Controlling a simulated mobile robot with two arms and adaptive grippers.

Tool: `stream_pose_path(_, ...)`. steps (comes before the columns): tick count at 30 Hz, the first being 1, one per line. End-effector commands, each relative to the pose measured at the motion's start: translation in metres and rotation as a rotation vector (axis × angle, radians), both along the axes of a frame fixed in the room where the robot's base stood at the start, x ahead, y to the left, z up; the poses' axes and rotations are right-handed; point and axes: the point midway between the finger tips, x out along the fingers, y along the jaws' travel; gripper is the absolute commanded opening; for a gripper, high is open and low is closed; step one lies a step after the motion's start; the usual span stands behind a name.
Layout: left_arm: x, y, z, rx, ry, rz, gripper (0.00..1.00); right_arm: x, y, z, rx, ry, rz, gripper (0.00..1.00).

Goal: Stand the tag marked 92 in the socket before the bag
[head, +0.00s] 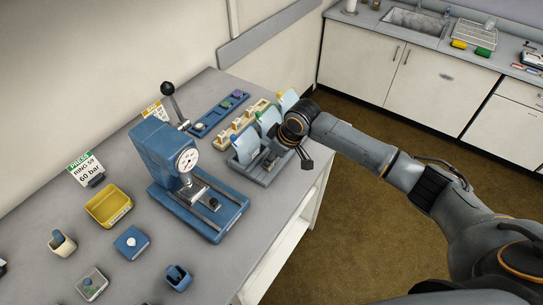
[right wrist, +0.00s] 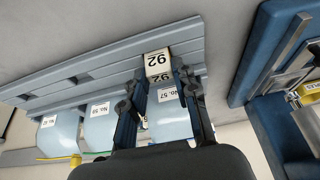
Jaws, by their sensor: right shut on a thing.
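The tag marked 92 (right wrist: 157,62) is a small cream block between the fingertips of my right gripper (right wrist: 158,80), which is shut on it. It is over the grey-blue rack (right wrist: 80,82), in front of the pale blue bag labelled No. 57 (right wrist: 172,122). I cannot tell whether its foot is in a socket. Bags labelled No. 59 (right wrist: 98,125) and another number (right wrist: 57,132) stand beside it. In the head view my right gripper (head: 287,157) is at the rack (head: 258,175), hiding the tag. My left gripper is not in view.
A blue press (head: 165,150) with a gauge stands left of the rack. A cream block holder (head: 228,138) and a blue strip with knobs (head: 215,115) lie behind. The bench's right edge is close to the rack.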

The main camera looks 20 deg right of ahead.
Motion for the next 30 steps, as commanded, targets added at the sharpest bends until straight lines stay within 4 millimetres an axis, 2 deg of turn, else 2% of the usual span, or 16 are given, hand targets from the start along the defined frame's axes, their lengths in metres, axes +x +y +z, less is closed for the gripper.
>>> stream_pose_path(21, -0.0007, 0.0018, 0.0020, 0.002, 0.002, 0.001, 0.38, -0.0001, 0.0003, -0.0037, 0.000, 0.000, 0.000, 0.12)
stream_pose_path(22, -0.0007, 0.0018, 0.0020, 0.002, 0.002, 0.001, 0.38, 0.0000, 0.0002, -0.0040, 0.000, 0.000, 0.001, 0.31)
stream_pose_path(25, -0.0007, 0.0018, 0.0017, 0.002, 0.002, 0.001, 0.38, 0.0000, 0.0002, -0.0040, 0.000, 0.000, 0.001, 0.52)
stream_pose_path(26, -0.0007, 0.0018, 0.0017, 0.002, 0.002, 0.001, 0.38, 0.0000, 0.0002, -0.0040, 0.000, 0.000, 0.001, 0.56)
stream_pose_path(30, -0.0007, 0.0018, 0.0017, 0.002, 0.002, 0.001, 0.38, 0.0001, 0.0001, -0.0040, 0.000, 0.000, 0.000, 0.56)
